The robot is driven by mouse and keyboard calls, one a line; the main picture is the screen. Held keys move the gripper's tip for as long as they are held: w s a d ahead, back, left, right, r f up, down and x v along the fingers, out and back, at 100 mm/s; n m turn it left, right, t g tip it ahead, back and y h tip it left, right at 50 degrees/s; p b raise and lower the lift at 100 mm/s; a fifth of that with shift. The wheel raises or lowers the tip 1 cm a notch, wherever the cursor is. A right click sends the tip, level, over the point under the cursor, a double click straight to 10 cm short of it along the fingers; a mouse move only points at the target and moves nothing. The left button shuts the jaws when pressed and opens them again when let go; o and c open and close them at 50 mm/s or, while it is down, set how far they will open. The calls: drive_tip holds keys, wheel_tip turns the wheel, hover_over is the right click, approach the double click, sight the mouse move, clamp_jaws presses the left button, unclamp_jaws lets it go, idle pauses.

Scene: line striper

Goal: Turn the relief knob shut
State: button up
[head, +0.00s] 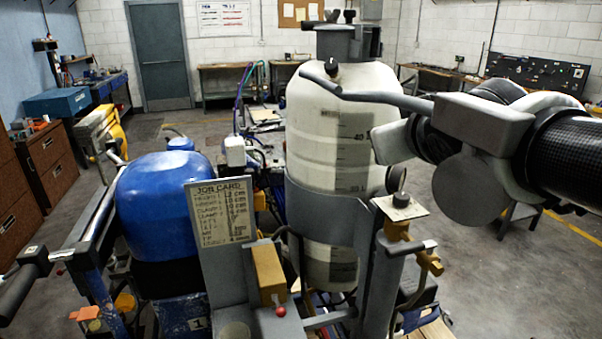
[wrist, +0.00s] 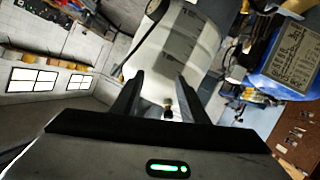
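A small black knob (head: 400,199) stands upright on a pale square plate, above a brass fitting (head: 397,231), right of the white tank. A red ball knob (head: 281,311) sits under a yellow-brown block at the front. No label shows which one is the relief knob. In the wrist view my gripper (wrist: 160,76) is open, its two black fingers apart with nothing held. A small dark knob-like thing (wrist: 167,113) shows between the finger bases; I cannot tell its distance.
The large white tank (head: 327,150) stands mid-view, with a grey bar across its front. A blue rounded housing (head: 160,205) and a job card (head: 224,212) are to its left. A black handlebar grip (head: 20,290) is far left. Open floor lies at right.

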drive_tip(key=s+f+g, duration=0.1)
drive_tip(key=s+f, duration=0.1)
drive_tip(key=f, duration=0.1)
drive_tip(key=s+a+f+m+g, duration=0.1)
drive_tip(key=s+f+g, duration=0.1)
drive_tip(key=s+f, duration=0.1)
drive_tip(key=s+f+g, duration=0.1)
drive_tip(key=s+f, duration=0.2)
drive_tip(key=shift+s+a+f+m+g+p, duration=0.1)
drive_tip(key=shift+s+a+m+g+p, duration=0.1)
drive_tip(key=shift+a+m+g+p, duration=0.15)
